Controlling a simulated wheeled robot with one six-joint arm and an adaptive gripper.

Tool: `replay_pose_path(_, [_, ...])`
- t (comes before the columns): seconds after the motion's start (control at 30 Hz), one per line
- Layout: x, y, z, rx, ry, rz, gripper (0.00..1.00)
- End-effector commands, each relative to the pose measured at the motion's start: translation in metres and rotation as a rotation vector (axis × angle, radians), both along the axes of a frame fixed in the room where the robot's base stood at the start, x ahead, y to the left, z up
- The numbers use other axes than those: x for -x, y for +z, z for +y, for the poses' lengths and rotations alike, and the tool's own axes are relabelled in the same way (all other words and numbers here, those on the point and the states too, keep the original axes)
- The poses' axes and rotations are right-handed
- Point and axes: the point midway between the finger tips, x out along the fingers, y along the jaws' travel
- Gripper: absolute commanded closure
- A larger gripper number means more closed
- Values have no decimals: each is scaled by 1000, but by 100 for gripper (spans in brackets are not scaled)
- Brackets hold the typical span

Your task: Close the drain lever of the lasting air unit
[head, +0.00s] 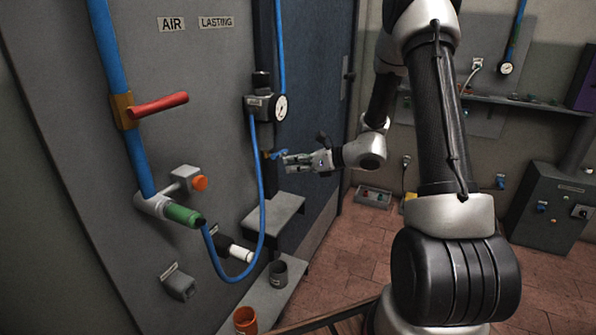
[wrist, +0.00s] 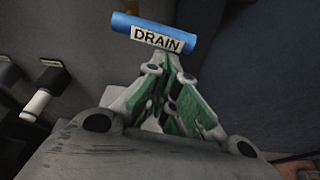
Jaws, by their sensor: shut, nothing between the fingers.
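The drain lever (wrist: 150,22) is a blue bar with a white DRAIN label (wrist: 157,39), at the top middle of the wrist view. In the head view the drain lever (head: 273,154) is small and partly hidden at my fingertips, below the gauge of the lasting air unit (head: 262,106). My gripper (head: 285,161) is shut and empty, reaching left toward the lever. In the wrist view my gripper's green-padded fingers (wrist: 163,62) come together just below the label. I cannot tell whether the tips touch the lever.
A red lever (head: 160,105) is on the blue pipe (head: 113,60) at left. A blue hose (head: 258,210) loops from the unit to a green coupling (head: 183,214). A grey shelf (head: 270,215) juts out below my gripper. A white-ended knob (wrist: 36,105) is left in the wrist view.

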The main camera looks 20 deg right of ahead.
Motion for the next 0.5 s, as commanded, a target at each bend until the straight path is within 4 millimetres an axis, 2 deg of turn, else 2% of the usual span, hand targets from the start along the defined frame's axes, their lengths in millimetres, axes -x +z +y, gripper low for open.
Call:
replay_pose_path(0.33, [-1,2,0,7,0,-7,100])
replay_pose_path(0.5, [-8,16,0,86,1,-88,100])
